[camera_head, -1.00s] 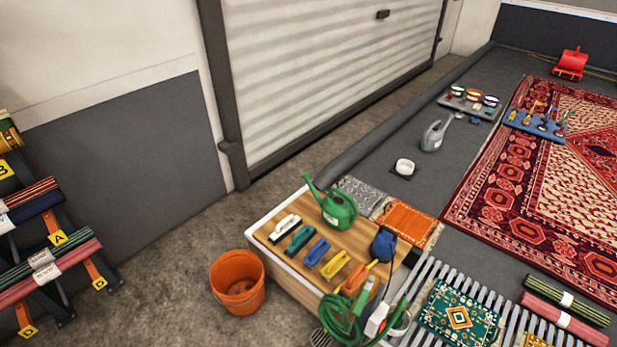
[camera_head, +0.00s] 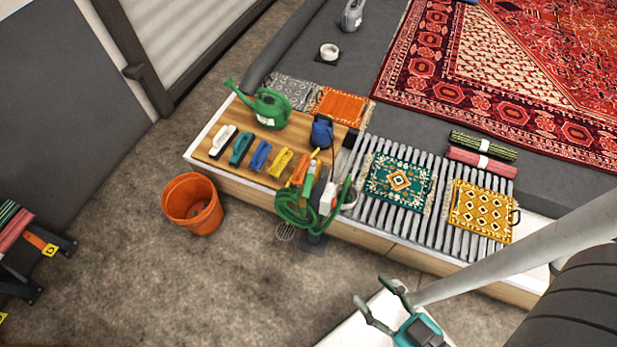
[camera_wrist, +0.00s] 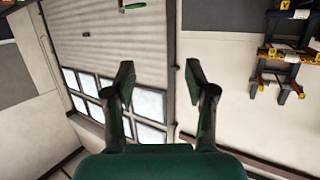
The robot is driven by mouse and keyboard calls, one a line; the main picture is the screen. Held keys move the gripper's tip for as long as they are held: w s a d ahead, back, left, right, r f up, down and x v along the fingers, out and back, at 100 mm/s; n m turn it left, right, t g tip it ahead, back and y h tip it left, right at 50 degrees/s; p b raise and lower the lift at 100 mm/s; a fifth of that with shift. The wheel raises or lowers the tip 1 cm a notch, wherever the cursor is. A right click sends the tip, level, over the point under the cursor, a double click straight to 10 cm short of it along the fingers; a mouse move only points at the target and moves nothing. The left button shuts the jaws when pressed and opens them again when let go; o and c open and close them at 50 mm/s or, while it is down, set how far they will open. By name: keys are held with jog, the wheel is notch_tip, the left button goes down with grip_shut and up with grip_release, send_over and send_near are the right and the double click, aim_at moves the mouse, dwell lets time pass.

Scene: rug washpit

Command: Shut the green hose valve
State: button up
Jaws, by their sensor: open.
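A coiled green hose (camera_head: 292,212) hangs at the front edge of the low wooden-topped bench. Beside it are a green upright piece (camera_head: 309,180), an orange piece (camera_head: 299,171) and a white and red fitting (camera_head: 328,199). These parts overlap, and I cannot tell which is the valve or how its handle stands. My gripper (camera_head: 371,291) is open and empty at the lower middle of the head view, apart from the hose and nearer to me. In the wrist view its two fingers (camera_wrist: 158,72) are spread with nothing between them; the hose is not in that view.
The bench top (camera_head: 217,151) holds a green watering can (camera_head: 268,108), several coloured brushes and a blue sprayer (camera_head: 322,131). Small rugs lie on a slatted grate (camera_head: 405,215) to the right. An orange bucket (camera_head: 192,204) stands left on the open floor.

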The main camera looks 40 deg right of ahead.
jog(key=shift+w+a+f, duration=0.1)
jog(key=shift+w+f, duration=0.05)
jog(key=shift+f, duration=0.2)
jog(key=c, duration=0.4)
jog(key=f, duration=0.1)
jog(key=w+f+n, duration=0.1)
jog(key=f, duration=0.1)
jog(key=f+n+g, duration=0.1)
jog(key=f, duration=0.1)
jog(key=shift+w+a+y, duration=0.15)
jog(key=shift+a+y, duration=0.15)
jog(key=shift+y, duration=0.1)
grip_shut()
jog(key=n+g+h, duration=0.3)
jog(key=g+h, duration=0.3)
jog(key=h, duration=1.1)
send_near(309, 179)
jog(key=w+a, duration=0.3)
jog(key=a, duration=0.4)
jog(key=d, duration=1.1)
jog(key=shift+w+f, duration=0.25)
jog(key=shift+w, duration=0.2)
